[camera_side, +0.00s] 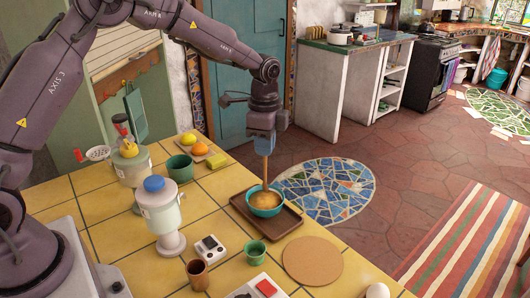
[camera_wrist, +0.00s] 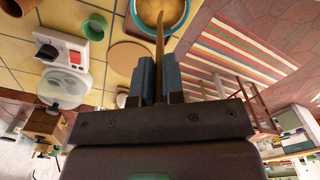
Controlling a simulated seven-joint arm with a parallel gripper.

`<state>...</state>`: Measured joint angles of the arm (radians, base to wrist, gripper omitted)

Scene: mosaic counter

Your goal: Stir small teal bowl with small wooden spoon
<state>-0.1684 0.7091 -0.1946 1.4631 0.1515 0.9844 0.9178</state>
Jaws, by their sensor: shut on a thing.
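The small teal bowl (camera_side: 265,207) stands on a brown tray (camera_side: 285,226) near the counter's far edge and holds a yellow-brown content. My gripper (camera_side: 264,142) is above the bowl, shut on the small wooden spoon (camera_side: 266,172), which hangs nearly upright with its lower end in the bowl. In the wrist view the spoon (camera_wrist: 159,38) runs from between the jaws (camera_wrist: 158,80) into the bowl (camera_wrist: 182,20) at the top edge. The spoon's tip is hidden in the content.
A green cup (camera_side: 253,254), a brown cup (camera_side: 197,274), a small white device (camera_side: 210,248) and a round cork mat (camera_side: 312,260) lie in front of the tray.

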